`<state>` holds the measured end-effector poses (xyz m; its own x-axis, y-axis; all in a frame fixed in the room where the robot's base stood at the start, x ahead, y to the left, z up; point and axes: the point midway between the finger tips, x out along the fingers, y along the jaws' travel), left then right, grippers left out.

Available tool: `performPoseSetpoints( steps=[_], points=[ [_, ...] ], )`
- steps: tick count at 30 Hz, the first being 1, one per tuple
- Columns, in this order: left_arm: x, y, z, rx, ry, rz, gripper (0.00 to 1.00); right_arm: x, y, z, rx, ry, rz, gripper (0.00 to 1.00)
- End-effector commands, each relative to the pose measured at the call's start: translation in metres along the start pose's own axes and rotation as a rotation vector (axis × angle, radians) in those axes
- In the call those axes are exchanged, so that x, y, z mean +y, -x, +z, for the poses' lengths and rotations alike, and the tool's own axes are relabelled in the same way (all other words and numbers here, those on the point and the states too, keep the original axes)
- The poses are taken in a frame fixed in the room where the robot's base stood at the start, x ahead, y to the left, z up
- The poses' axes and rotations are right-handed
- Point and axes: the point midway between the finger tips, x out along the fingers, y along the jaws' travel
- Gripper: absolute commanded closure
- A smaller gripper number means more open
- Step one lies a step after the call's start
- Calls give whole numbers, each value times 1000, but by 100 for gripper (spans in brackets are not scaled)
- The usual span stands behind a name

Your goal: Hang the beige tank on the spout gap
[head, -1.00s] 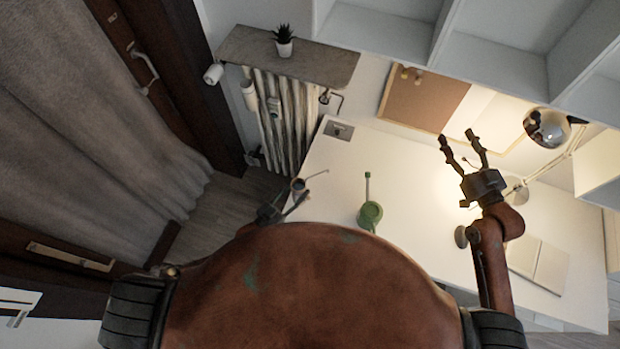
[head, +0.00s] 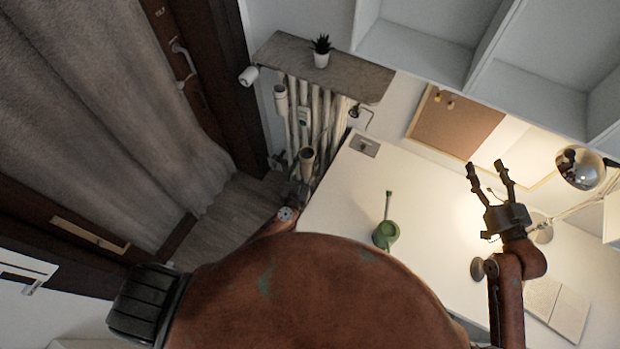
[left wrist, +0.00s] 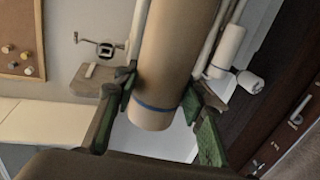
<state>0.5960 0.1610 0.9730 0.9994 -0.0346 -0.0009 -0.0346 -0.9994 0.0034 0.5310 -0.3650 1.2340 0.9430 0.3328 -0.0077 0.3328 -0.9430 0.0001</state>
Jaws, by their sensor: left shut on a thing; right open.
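A beige cylindrical tank (head: 307,160) is in my left gripper (head: 301,181), in front of the radiator (head: 316,118). In the left wrist view the tank (left wrist: 170,60) looks long, with a blue band near its lower end. The fingers of my left gripper (left wrist: 157,93) are shut on its two sides. In the head view the tank is in front of the radiator's lower part; I cannot tell whether they touch. I cannot tell which gap is the spout gap. My right gripper (head: 490,180) is open and empty above the desk's right side.
Another beige cylinder (head: 281,96) is at the radiator's upper left. A shelf (head: 350,76) with a potted plant (head: 321,52) lies over the radiator. A green watering can (head: 386,235) stands on the white desk (head: 345,205). A lamp (head: 579,168) is at the right.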

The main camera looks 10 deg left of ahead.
Motion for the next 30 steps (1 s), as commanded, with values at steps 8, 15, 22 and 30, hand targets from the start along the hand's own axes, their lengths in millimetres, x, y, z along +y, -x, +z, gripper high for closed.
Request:
performPoseSetpoints(
  steps=[8, 15, 22, 30],
  points=[
    [-20, -25, -41, 3, 1, -158, 100, 0, 0, 0, 0, 0, 0, 44],
    [-20, -33, -45, 4, -3, -166, 100, 0, 0, 0, 0, 0, 0, 44],
    [-17, -47, -45, 5, -3, -165, 100, 0, 0, 0, 0, 0, 0, 44],
    [-13, -64, -45, 5, -3, -166, 100, 0, 0, 0, 0, 0, 0, 44]
  ],
)
